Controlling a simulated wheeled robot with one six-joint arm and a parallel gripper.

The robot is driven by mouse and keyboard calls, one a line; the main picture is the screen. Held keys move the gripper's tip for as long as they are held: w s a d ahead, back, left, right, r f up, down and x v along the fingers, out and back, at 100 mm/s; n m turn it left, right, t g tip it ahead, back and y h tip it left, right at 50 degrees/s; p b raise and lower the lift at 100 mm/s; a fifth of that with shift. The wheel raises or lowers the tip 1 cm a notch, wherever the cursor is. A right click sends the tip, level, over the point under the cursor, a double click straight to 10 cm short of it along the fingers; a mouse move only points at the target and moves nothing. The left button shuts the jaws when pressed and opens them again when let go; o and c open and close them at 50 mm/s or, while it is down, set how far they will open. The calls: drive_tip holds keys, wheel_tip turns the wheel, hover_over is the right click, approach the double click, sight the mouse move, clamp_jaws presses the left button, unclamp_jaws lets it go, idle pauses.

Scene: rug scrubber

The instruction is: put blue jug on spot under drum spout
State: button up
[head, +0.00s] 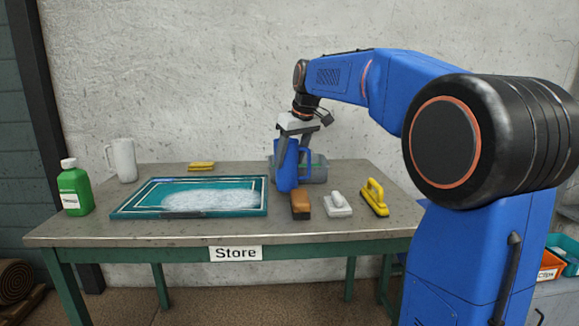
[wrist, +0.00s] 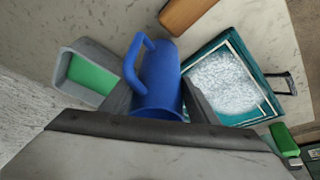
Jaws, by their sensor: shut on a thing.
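My gripper (head: 294,135) is shut on the jug from above. In the wrist view the jug (wrist: 160,80) sits between my two fingers (wrist: 160,103), its handle toward the upper left. I cannot tell whether its base touches the table.
A teal tray (head: 130,209) with white foam lies left of the jug. A brown brush (head: 300,204), a white-grey brush (head: 337,205) and a yellow-handled brush (head: 374,197) stand in front and right. A green bottle (head: 75,190), white pitcher (head: 122,160) and yellow sponge (head: 201,166) are farther left.

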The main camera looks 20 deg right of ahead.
drive_tip(key=shift+f, duration=1.3)
drive_tip(key=o, duration=1.1)
drive_tip(key=shift+f, duration=0.1)
drive_tip(key=shift+c, duration=0.2)
drive_tip(key=v, duration=1.2)
drive_tip(key=shift+s, duration=0.1)
